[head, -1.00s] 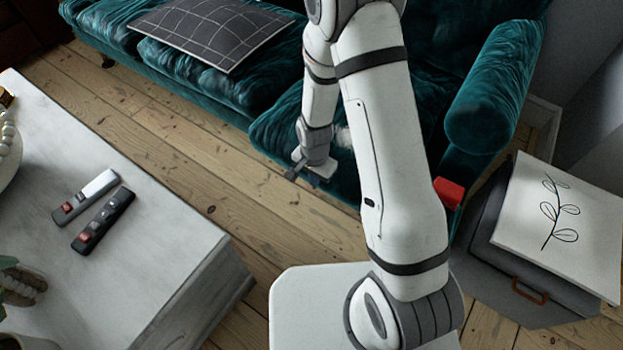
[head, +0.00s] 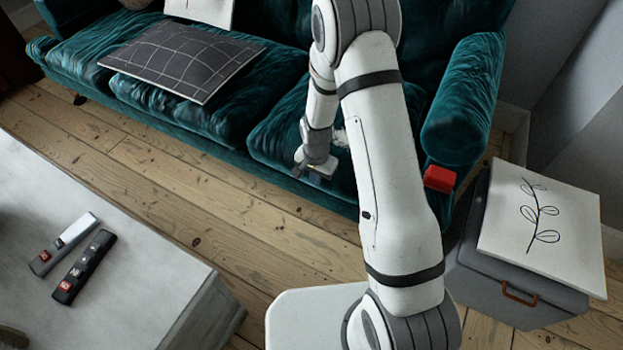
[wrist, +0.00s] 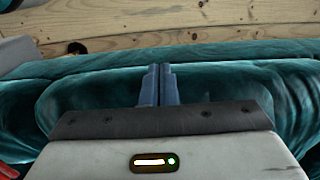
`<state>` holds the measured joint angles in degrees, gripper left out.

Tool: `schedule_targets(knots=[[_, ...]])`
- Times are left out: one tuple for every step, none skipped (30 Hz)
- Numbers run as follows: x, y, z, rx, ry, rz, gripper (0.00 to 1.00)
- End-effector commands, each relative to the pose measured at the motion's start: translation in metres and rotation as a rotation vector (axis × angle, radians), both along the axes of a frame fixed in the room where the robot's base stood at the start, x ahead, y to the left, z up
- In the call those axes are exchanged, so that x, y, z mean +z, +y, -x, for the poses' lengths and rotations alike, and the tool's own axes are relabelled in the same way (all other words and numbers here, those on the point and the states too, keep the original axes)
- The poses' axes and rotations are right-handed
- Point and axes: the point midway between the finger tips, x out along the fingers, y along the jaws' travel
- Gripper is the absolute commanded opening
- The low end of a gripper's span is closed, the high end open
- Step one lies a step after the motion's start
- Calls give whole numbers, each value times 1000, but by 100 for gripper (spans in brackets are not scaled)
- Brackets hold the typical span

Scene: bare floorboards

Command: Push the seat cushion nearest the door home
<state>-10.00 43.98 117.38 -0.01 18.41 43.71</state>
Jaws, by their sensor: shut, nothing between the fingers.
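The teal velvet sofa has a right seat cushion (head: 275,135), partly hidden behind my arm; it also shows in the wrist view (wrist: 85,100). A middle seat cushion (head: 225,112) lies to its left. No door is in view, so I cannot tell from it which cushion is nearest. My gripper (head: 308,176) is at the right cushion's front edge, fingers together and empty. In the wrist view my gripper (wrist: 160,72) points across the cushion toward the sofa's front edge and the floorboards. I cannot tell whether it touches the cushion.
A red block (head: 439,178) shows by the right armrest (head: 462,105). A grey box (head: 510,285) with a leaf-drawing panel (head: 545,225) stands right. A pale table (head: 130,270) holds two remotes. Floorboards between are clear.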

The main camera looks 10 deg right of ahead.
Motion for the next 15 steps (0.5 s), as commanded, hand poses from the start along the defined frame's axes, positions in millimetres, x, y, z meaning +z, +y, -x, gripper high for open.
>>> schedule_targets(knots=[[0,2,3,2,1,0,0],[0,4,4,2,1,0,0],[0,6,7,2,2,0,0],[0,9,10,2,2,0,0],[0,11,13,1,3,1,0],[-1,15,18,0,3,1,0],[-1,18,22,-1,4,1,0],[6,20,23,-4,0,0,0],[21,19,20,-6,-3,-1,0],[29,19,20,-6,-4,-1,0],[36,19,20,-6,-3,-1,0],[45,19,21,-6,-2,-1,0],[51,19,21,-6,-3,-1,0],[58,19,21,-6,-2,-1,0],[65,19,21,-6,-1,-1,0]])
